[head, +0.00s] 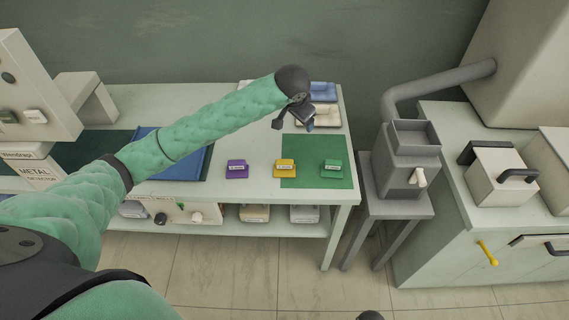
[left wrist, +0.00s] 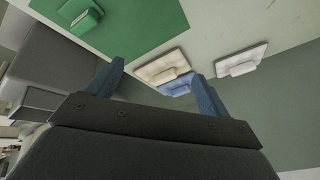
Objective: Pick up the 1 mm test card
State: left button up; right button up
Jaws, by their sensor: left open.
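Three small labelled blocks stand on the pale table: a purple one (head: 237,169), a yellow one (head: 285,168) and a green one (head: 332,168). The green one sits on a green mat (head: 316,147) and also shows in the left wrist view (left wrist: 80,17). The labels are too small to read, so I cannot tell which is the 1 mm test card. My left gripper (head: 294,123) is open and empty, above the table near the mat's back edge. In the left wrist view its fingers (left wrist: 157,72) spread in front of a cream tray and a blue tray.
A cream tray (head: 329,123), a blue tray (head: 323,89) and a white tray (left wrist: 242,60) lie at the table's back right. A blue panel (head: 182,165) lies left of the blocks. A grey machine on a stand (head: 407,165) is beyond the table's right edge.

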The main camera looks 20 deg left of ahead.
aim_at(284, 168)
pick_arm(q)
jog(key=s+a+f+n+g, duration=0.1)
jog(key=f+n, duration=0.2)
jog(key=s+f+n+g, duration=0.1)
jog(key=f+n+g, duration=0.1)
jog(key=f+n, duration=0.1)
jog(key=s+a+f+n+g, duration=0.1)
jog(key=s+f+n+g, duration=0.1)
jog(key=n, duration=0.1)
jog(key=shift+a+f, duration=0.35)
jog(key=shift+f, duration=0.05)
jog(key=shift+f+p, duration=0.6)
jog(key=shift+f, duration=0.65)
notch_tip(284, 168, down, 4)
jog(key=shift+a+f+p, duration=0.1)
jog(key=shift+p, duration=1.15)
jog(key=shift+f, duration=0.45)
jog(key=c, duration=0.9)
jog(key=shift+c, duration=0.8)
pick_arm(e)
jog(key=s+d+f+t, duration=0.1)
jog(key=s+f, duration=0.3)
jog(key=f, duration=0.4)
jog(key=s+d+f+t, duration=0.1)
jog(key=s+d+f, duration=0.3)
jog(key=f, duration=0.5)
jog(key=shift+f, duration=0.15)
